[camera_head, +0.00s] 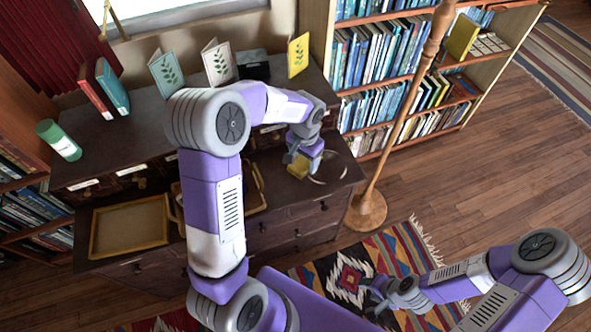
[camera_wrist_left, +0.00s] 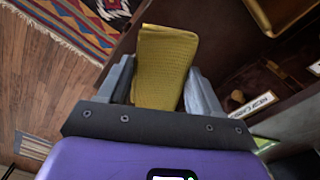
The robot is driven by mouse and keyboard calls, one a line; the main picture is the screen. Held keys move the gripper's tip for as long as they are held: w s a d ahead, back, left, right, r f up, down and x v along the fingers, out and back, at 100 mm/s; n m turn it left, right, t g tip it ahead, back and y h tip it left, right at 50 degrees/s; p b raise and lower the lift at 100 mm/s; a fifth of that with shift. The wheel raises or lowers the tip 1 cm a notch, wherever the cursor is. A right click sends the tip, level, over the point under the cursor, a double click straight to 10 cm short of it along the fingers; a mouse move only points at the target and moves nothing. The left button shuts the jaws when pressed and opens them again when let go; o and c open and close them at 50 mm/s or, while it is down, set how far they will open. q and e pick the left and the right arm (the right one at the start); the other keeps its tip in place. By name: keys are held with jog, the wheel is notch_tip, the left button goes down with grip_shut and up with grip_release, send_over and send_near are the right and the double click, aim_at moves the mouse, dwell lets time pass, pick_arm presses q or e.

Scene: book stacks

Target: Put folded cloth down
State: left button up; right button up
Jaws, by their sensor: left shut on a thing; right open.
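The folded cloth (camera_wrist_left: 163,66) is yellow with a woven texture. In the left wrist view it stands between the fingers of my left gripper (camera_wrist_left: 160,85), which is shut on it. In the head view the cloth (camera_head: 297,166) is partly hidden by my left gripper (camera_head: 297,152), over the right end of the dark wooden desk (camera_head: 293,212). I cannot tell whether the cloth touches the desk. My right gripper (camera_head: 372,295) is open and empty, low over the patterned rug at the lower right.
A wooden tray (camera_head: 130,228) lies on the desk's left part, and another tray sits behind my left arm. A clear round dish (camera_head: 328,168) is right of the cloth. Books and cards stand on the upper shelf. A wooden pole (camera_head: 400,120) rises right of the desk.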

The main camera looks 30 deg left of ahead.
pick_arm(q)
jog(key=w+a+f+m+b, duration=0.1)
jog(key=w+a+f, duration=0.15)
jog(key=a, duration=0.35)
jog(key=b, duration=0.2)
send_over(290, 175)
jog(key=shift+m, duration=0.3)
notch_tip(290, 175, down, 5)
jog(key=shift+f+b, duration=0.5)
jog(key=shift+f, duration=2.05)
pick_arm(e)
jog(key=shift+s+f, duration=0.25)
jog(key=shift+f, duration=0.9)
jog(key=shift+s+f, duration=0.2)
jog(key=shift+f, duration=0.9)
pick_arm(q)
jog(key=shift+f, duration=0.15)
jog(key=o, duration=1)
pick_arm(e)
jog(key=shift+f, duration=0.1)
